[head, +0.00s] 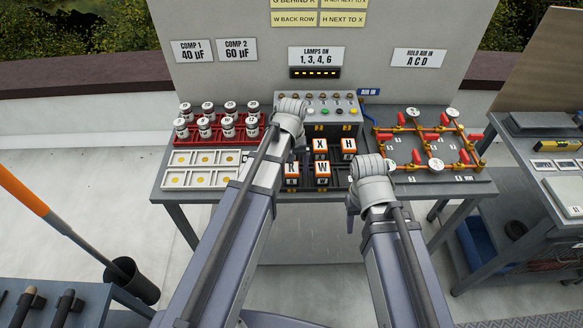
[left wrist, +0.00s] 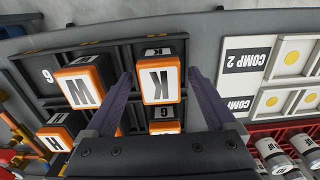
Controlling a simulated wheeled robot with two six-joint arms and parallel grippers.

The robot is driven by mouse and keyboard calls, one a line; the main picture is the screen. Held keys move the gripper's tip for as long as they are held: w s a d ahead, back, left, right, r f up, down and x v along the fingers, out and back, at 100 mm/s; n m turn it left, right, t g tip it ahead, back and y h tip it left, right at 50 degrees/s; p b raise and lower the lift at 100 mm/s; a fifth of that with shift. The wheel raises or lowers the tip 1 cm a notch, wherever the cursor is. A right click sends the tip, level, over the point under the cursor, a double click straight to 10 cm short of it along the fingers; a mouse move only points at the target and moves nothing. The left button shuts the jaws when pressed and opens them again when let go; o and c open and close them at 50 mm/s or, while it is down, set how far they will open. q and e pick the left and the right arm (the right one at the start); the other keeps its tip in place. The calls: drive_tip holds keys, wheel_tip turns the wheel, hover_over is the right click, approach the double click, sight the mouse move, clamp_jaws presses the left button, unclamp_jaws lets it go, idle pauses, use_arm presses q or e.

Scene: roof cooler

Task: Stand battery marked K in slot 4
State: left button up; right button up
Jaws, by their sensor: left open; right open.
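The K battery (left wrist: 160,82), orange and black with a white top, stands in the dark slotted tray (left wrist: 97,48). In the head view its top (head: 291,168) is partly covered by my left arm. My left gripper (left wrist: 160,76) is open, its two fingers on either side of the K battery; whether they touch it I cannot tell. The W battery (left wrist: 82,90) stands beside K, and a battery marked G (left wrist: 165,113) stands behind it. Slot 4's number is not legible. My right gripper (head: 352,208) is open and empty at the table's front edge, mostly hidden by its wrist.
Batteries X (head: 320,146) and H (head: 348,146) stand in the back row. A red rack of white cylinders (head: 207,138) and a white tray (head: 200,178) are at left. An orange-piped frame (head: 428,140) is at right. A panel with lit lamps (head: 315,73) stands behind.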

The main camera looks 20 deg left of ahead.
sight(291, 167)
use_arm(q)
wheel_tip(291, 167, up, 12)
drive_tip(key=p, duration=1.2)
drive_tip(key=s+d+m+y, duration=0.1)
drive_tip(key=s+d+m, duration=0.6)
drive_tip(key=s+d, duration=0.3)
drive_tip(key=s, duration=0.4)
drive_tip(key=shift+s+d, duration=0.15)
drive_tip(key=shift+d, duration=0.1)
drive_tip(key=shift+r, duration=0.1)
